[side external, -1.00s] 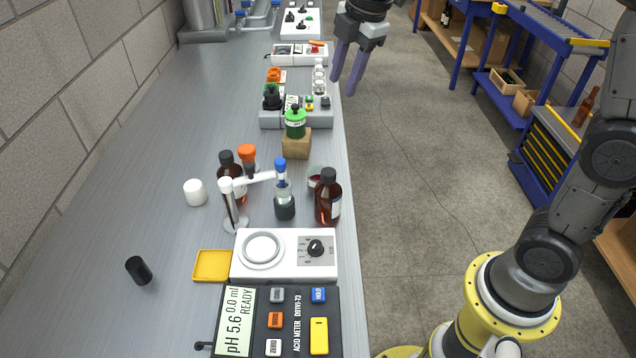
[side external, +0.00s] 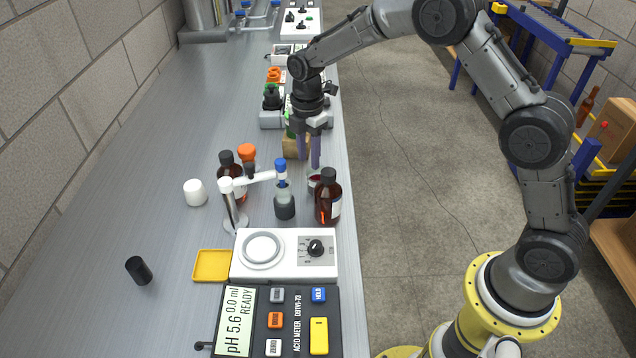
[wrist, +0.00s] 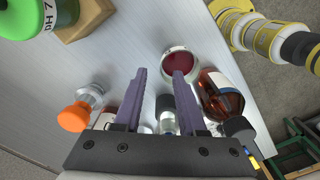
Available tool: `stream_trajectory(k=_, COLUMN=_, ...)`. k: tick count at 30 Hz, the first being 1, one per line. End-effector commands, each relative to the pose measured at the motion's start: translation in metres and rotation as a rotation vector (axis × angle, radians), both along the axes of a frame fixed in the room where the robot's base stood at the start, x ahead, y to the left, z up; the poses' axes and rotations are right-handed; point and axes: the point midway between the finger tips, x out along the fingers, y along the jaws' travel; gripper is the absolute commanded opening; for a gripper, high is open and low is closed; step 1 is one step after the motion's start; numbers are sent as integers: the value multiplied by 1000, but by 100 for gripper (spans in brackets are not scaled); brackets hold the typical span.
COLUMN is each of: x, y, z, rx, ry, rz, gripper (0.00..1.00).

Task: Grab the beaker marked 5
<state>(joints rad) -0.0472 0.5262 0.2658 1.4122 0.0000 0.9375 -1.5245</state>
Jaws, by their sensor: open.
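A small clear glass beaker (wrist: 180,64) with dark red liquid stands on the bench; I can make out no number 5 on it. It also shows in the side view (side external: 313,182), partly hidden behind the amber bottle and my fingers. My gripper (side external: 309,163) points down just above it, its purple fingers apart and empty. In the wrist view the right fingertip of my gripper (wrist: 160,73) overlaps the beaker's near left edge; the beaker lies right of the middle between the fingers. I cannot tell whether they touch.
An amber bottle (side external: 328,199) stands close to the beaker, with a blue-topped vessel (side external: 284,205) at a stand nearby. An orange-capped bottle (wrist: 78,114) is to the left. The bench's left side is mostly clear.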

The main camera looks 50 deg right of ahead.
Motion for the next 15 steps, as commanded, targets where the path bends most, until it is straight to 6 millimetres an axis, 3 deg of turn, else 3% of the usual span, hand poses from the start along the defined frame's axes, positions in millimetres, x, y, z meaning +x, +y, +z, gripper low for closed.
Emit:
stream_trajectory(k=8, x=-2, y=-1, z=-21, rx=0, ry=4, rz=-1, gripper=40)
stream_trajectory(k=15, x=-2, y=-2, z=-55, rx=0, ry=2, rz=-1, gripper=40)
